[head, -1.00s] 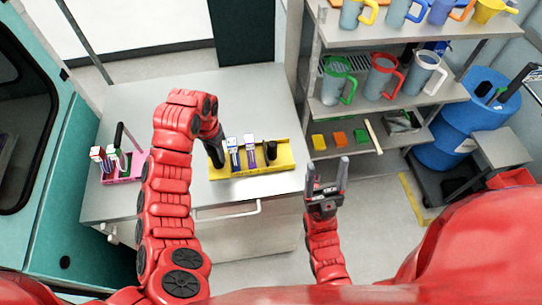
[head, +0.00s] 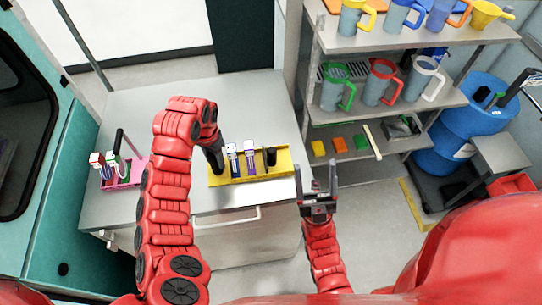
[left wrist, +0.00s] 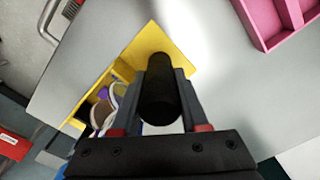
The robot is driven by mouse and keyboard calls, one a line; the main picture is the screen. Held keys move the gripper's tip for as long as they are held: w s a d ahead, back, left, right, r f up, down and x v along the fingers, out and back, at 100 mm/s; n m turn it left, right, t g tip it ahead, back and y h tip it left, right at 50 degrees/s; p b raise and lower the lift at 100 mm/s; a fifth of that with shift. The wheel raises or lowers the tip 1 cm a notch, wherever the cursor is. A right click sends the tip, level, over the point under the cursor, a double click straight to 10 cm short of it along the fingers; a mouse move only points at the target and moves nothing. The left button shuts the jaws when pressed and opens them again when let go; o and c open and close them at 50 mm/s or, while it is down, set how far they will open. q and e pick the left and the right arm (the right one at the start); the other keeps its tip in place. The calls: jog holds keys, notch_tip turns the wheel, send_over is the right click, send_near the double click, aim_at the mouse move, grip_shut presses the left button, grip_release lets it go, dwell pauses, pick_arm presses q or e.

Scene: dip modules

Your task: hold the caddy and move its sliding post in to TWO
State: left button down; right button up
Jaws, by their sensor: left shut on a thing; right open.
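The yellow caddy (head: 228,181) stands on the grey table near its front right edge. It holds a blue-and-white piece (head: 234,160), a purple-and-white piece (head: 251,158) and a dark upright piece (head: 270,157) toward its right end. I cannot tell for sure whether the dark piece is the sliding post. My left gripper (head: 215,160) is at the caddy's left end. In the left wrist view it is shut on a black cylindrical handle (left wrist: 160,90), with the yellow caddy (left wrist: 155,45) below. My right gripper (head: 317,184) is open and empty, right of the caddy, off the table edge.
A pink caddy (head: 124,181) with tools stands at the table's left. Shelves at the right hold mugs (head: 381,84) and small coloured blocks (head: 339,144). A blue barrel (head: 468,125) stands beyond. The table behind the yellow caddy is clear.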

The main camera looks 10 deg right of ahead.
jog(key=w+a+f+n+g, duration=0.5)
jog(key=a+f+n+g, duration=0.1)
jog(key=n, duration=0.4)
jog(key=n+g+h, duration=0.6)
jog(key=n+h, duration=0.3)
jog(key=n, duration=0.8)
send_near(274, 156)
jog(key=shift+s+a+r, duration=0.15)
jog(key=shift+a+r, duration=0.25)
jog(key=shift+r, duration=0.05)
jog(key=shift+d+f, duration=0.15)
jog(key=shift+d, duration=0.05)
jog(key=shift+w, duration=0.35)
jog(key=x, duration=1.1)
jog(key=shift+w+f, duration=0.15)
jog(key=shift+f, duration=0.15)
